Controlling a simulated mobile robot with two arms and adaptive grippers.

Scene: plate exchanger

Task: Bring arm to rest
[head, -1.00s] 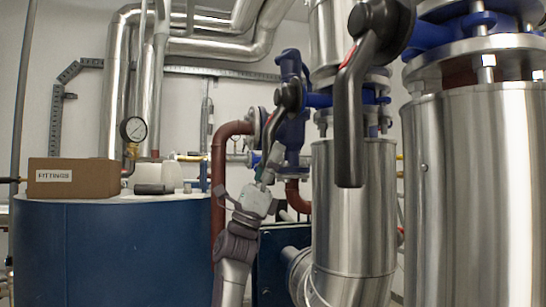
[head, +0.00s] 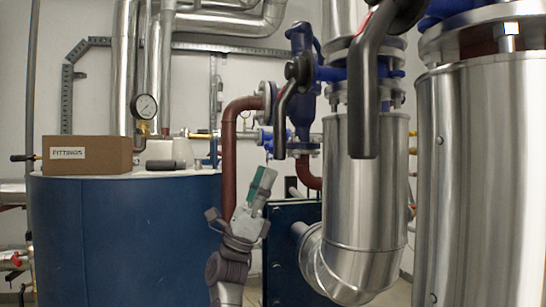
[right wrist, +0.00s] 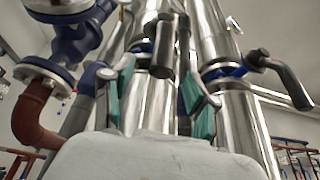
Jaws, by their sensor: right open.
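My right gripper (head: 264,180) is in the middle of the head view, pointing up, in front of the red-brown pipe and below a black valve lever (head: 287,118). In the right wrist view its two green-padded fingers (right wrist: 158,98) stand apart with nothing between them. Shiny metal pipes and a black lever (right wrist: 163,45) show beyond the fingers. My left gripper is not in view.
A large black lever (head: 362,100) hangs in front of the insulated pipe (head: 365,190) at right. A blue tank (head: 130,240) at left carries a box marked FITTINGS (head: 87,154) and a gauge (head: 145,106). A red-brown pipe (head: 229,150) runs close to the gripper.

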